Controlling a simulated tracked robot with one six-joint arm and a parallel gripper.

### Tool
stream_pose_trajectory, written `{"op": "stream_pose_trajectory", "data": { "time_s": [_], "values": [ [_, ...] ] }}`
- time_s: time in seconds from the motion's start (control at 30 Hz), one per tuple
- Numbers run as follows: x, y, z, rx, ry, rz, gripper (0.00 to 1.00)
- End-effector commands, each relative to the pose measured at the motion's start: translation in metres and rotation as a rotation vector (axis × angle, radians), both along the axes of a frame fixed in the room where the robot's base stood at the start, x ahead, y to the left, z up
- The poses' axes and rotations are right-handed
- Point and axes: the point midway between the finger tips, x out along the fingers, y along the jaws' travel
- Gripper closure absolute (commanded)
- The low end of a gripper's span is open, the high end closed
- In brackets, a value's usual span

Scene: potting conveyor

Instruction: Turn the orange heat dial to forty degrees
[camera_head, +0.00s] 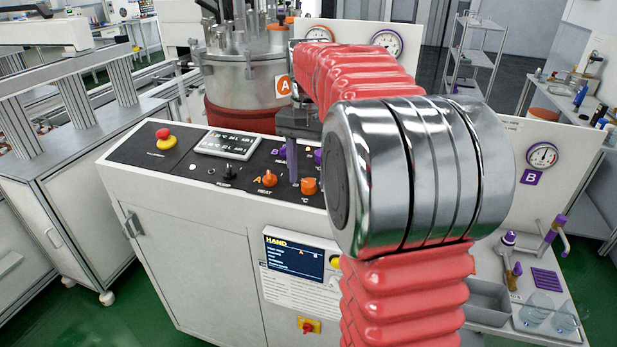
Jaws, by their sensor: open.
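The console panel (225,157) shows two orange controls in the row marked A. One orange knob (269,178) sits above the word HEAT. A chunkier orange dial (309,185) sits to its right, above a °C mark. The dial's scale and pointer are too small to read. My gripper (300,170) points down over the panel, open and empty, just behind and above the °C dial in the picture. I cannot tell whether it touches anything. My arm hides the right part of the panel.
Purple knobs (317,156) marked B lie close behind the gripper. A red emergency button (163,134), a display (227,144) and a black PUMP knob (230,172) are further left. The vessel marked A (245,78) stands behind. A HAND screen (294,257) is on the console front.

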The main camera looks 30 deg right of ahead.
Motion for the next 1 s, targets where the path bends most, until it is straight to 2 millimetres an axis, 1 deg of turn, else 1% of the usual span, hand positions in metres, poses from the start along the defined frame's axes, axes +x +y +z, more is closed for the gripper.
{"op": "stream_pose_trajectory", "data": {
  "time_s": [0.03, 0.13, 0.43, 1.0],
  "values": [
    [-0.0002, 0.0001, -0.0048, 0.001, 0.001, 0.000, 0.52],
    [-0.0002, 0.0001, -0.0106, 0.000, 0.000, 0.000, 0.52],
    [0.0000, 0.0000, -0.0125, 0.000, 0.000, 0.000, 0.52],
    [0.0002, 0.0001, -0.0122, 0.001, -0.001, 0.000, 0.92]
  ]
}}
